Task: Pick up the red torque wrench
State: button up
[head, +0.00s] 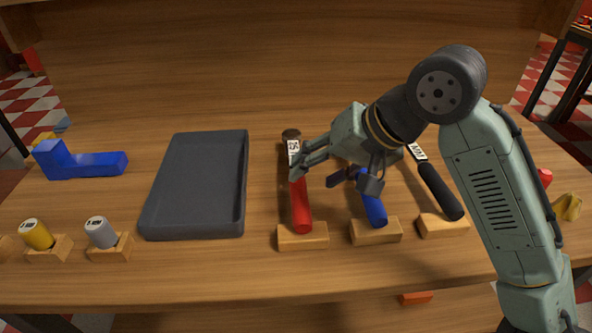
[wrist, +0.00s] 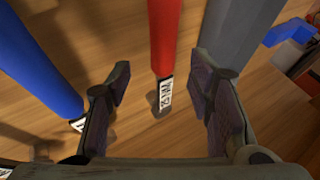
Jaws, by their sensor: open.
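The red torque wrench (head: 300,205) lies on the workbench, its handle end resting on a small wooden block (head: 303,238) and its dark head pointing away, with a white label on the shaft. My gripper (head: 333,177) is open and empty above the bench, between the red and blue wrenches in the head view, one finger overlapping the red wrench's shaft. In the wrist view my gripper (wrist: 160,72) has its fingers spread to either side of the red wrench (wrist: 165,38), which lies beyond the fingertips with its label (wrist: 164,96) visible. I see no contact.
A blue wrench (head: 374,208) and a black wrench (head: 440,192) lie to the right on their own blocks. A dark grey tray (head: 242,190) is close on the left. Farther left are a blue angled part (head: 88,164) and yellow and grey cylinders (head: 101,232) in wooden holders.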

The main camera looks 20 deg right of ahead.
aim_at(302, 181)
jog(key=x, duration=0.5)
jog(key=shift+a+p, duration=0.2)
jog(key=shift+p, duration=0.2)
jog(key=shift+c, duration=0.3)
jog(key=shift+r, duration=0.1)
grip_shut()
